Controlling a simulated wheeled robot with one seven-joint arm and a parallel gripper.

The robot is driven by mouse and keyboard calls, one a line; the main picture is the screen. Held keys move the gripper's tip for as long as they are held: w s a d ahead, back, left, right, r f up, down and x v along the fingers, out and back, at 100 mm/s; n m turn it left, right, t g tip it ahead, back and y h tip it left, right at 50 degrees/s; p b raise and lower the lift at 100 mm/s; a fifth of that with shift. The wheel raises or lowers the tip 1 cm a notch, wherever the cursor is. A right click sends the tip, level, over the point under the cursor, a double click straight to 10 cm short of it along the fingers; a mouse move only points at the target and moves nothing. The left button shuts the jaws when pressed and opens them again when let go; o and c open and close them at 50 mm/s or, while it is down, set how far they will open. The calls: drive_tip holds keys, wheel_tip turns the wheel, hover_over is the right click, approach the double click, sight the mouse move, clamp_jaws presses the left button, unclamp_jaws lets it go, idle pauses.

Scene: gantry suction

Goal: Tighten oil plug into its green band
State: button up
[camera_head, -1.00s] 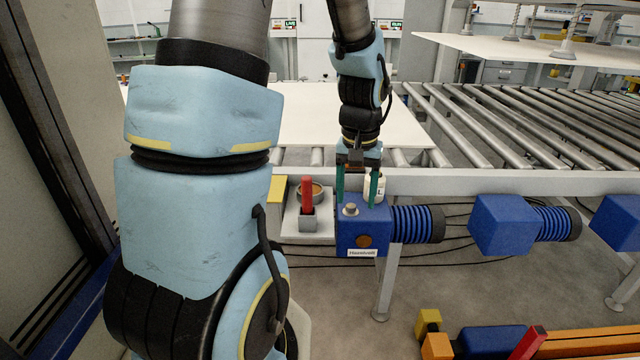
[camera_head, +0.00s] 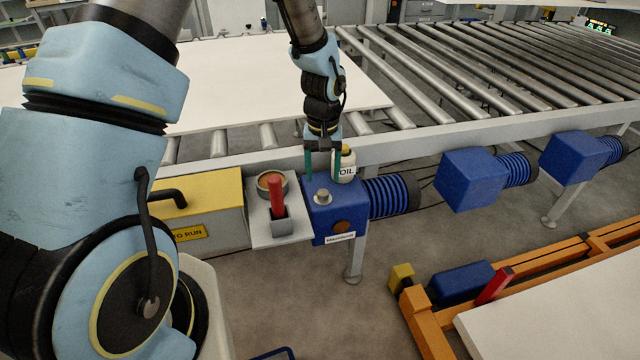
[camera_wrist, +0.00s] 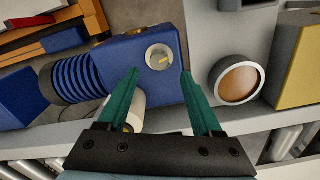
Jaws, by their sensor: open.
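The oil plug (camera_head: 322,196) is a silver round cap on top of the blue gear housing (camera_head: 322,225). In the wrist view the plug (camera_wrist: 159,57) shows as a pale ring with a lighter, notched centre. No green band can be made out on it. My gripper (camera_head: 323,178) has two green fingers and is open and empty above the housing. In the wrist view my gripper (camera_wrist: 161,73) has its fingertips to either side of the plug, slightly short of it. Whether the fingertips reach down to the plug's height is unclear.
A white oil bottle (camera_head: 346,170) stands close behind the plug, near one finger. Left of the housing are a red-handled item (camera_head: 277,196), a round cup (camera_head: 265,180) and a yellow-topped box (camera_head: 205,192). The roller conveyor's rail (camera_head: 420,148) runs behind.

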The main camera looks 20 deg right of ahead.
sight(323, 192)
drive_tip(key=shift+f+p, duration=0.5)
drive_tip(key=shift+f, duration=2.25)
drive_tip(key=shift+s, duration=0.1)
clamp_jaws()
